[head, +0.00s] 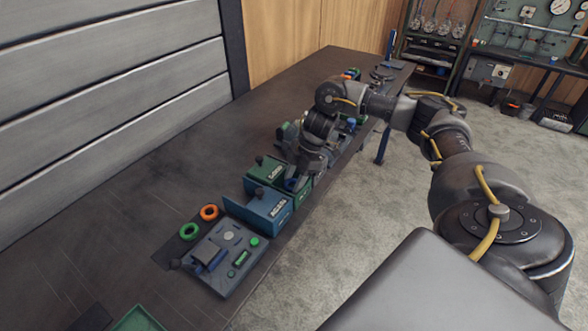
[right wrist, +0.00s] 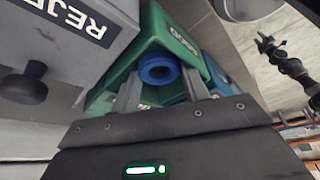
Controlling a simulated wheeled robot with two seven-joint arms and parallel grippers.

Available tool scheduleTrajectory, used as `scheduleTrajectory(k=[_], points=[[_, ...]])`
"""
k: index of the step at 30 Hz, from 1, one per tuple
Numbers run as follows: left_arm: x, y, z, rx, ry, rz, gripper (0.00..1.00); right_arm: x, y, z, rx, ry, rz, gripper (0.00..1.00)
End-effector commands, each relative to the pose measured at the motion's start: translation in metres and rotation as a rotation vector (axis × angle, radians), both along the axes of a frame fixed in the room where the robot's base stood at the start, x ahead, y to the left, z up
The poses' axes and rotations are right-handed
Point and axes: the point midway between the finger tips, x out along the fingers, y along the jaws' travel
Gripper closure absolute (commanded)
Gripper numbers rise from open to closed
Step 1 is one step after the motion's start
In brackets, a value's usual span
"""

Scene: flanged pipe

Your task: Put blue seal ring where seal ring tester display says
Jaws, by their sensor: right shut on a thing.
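My right gripper (right wrist: 162,88) is shut on the blue seal ring (right wrist: 158,69), held between its fingertips. In the head view the gripper (head: 297,178) hangs by the green bin (head: 267,170), and the ring shows as a small dark blue patch (head: 294,184). In the right wrist view the ring is in front of the green bin (right wrist: 122,85), whose label seems to read GOOD; its height above the bin is unclear. The blue bin (head: 263,211) stands nearer, its label seemingly AGAIN. The tester (head: 225,268) has a small green-lit display (head: 240,257), too small to read. My left gripper is out of view.
A grey bin (right wrist: 75,55) labelled REJE..., partly cut off, stands beside the green bin. An orange ring (head: 209,212) and a green ring (head: 189,231) lie near the tester. More items stand at the table's far end. The table's left side (head: 140,180) is clear.

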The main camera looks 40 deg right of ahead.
Motion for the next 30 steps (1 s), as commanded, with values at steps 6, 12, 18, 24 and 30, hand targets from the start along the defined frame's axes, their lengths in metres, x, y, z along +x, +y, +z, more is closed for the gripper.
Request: scheduleTrajectory(k=[6,12,18,24,30], points=[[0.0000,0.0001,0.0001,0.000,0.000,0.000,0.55,0.0001,0.0001,0.0002,0.000,0.000,0.000,0.76],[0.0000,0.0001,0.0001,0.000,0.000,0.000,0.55,-0.0004,0.0002,-0.0001,0.000,0.001,0.000,0.32],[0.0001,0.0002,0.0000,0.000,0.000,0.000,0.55,-0.0023,0.0002,-0.0014,0.000,0.007,0.003,0.39],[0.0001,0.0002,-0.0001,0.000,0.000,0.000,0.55,-0.0032,0.0005,-0.0022,0.000,0.010,0.004,0.38],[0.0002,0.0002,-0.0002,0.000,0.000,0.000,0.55,-0.0037,0.0005,-0.0027,-0.001,0.012,0.005,0.38]])
